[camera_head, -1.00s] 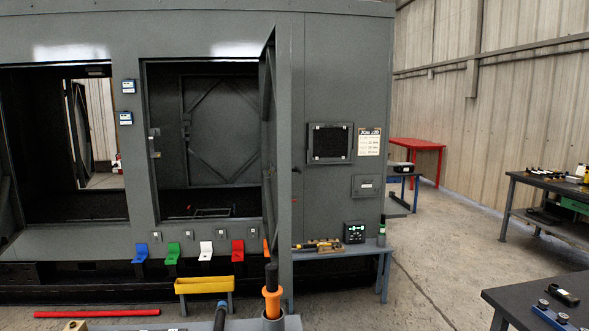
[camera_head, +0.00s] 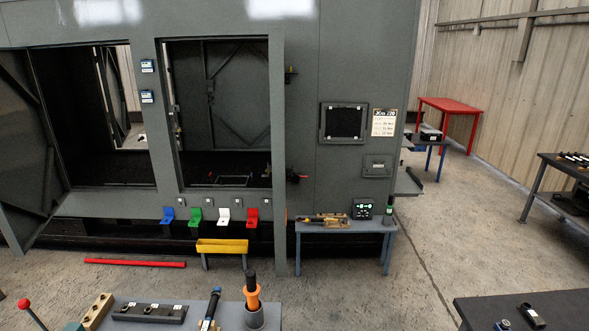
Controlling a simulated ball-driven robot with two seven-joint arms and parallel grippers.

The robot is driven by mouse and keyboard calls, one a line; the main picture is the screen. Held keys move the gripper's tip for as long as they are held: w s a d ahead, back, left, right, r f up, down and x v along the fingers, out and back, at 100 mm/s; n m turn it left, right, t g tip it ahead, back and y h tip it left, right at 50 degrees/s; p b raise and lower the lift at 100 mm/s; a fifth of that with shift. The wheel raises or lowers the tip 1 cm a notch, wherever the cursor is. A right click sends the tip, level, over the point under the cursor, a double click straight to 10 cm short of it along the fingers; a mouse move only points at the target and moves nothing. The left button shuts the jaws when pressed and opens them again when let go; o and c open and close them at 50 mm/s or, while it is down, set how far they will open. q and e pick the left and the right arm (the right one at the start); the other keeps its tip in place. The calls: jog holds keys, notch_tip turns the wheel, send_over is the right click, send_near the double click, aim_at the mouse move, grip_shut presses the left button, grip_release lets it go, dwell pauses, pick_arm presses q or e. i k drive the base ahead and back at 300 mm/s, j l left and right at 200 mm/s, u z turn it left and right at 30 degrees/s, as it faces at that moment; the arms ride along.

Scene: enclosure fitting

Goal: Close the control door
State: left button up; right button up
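The grey enclosure (camera_head: 225,20) fills the left and middle of the head view. A tall grey door (camera_head: 279,150) stands open at the right side of the middle opening, swung out toward me and seen nearly edge-on. A latch (camera_head: 297,178) with a red part shows just right of its edge. Another grey door (camera_head: 28,130) with diagonal bracing stands open at the far left, beside the left opening. No lettering shows which one is the control door. Neither of my grippers is in view.
A yellow tray stand (camera_head: 222,247) and a red bar (camera_head: 135,262) are on the floor before the enclosure. A grey bench (camera_head: 345,229) with tools stands right of the door. A tool table (camera_head: 180,325) is close below.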

aim_at(275, 34)
jog(key=i+l+u, duration=0.15)
jog(key=i+l, duration=0.2)
jog(key=i+l+u, duration=0.1)
jog(key=i+l, duration=0.2)
jog(key=i+l+u, duration=0.15)
jog(key=i+l, duration=0.15)
jog(key=l, duration=0.2)
jog(key=i+l+u, duration=0.1)
jog(key=i+l, duration=0.15)
jog(key=l, duration=0.2)
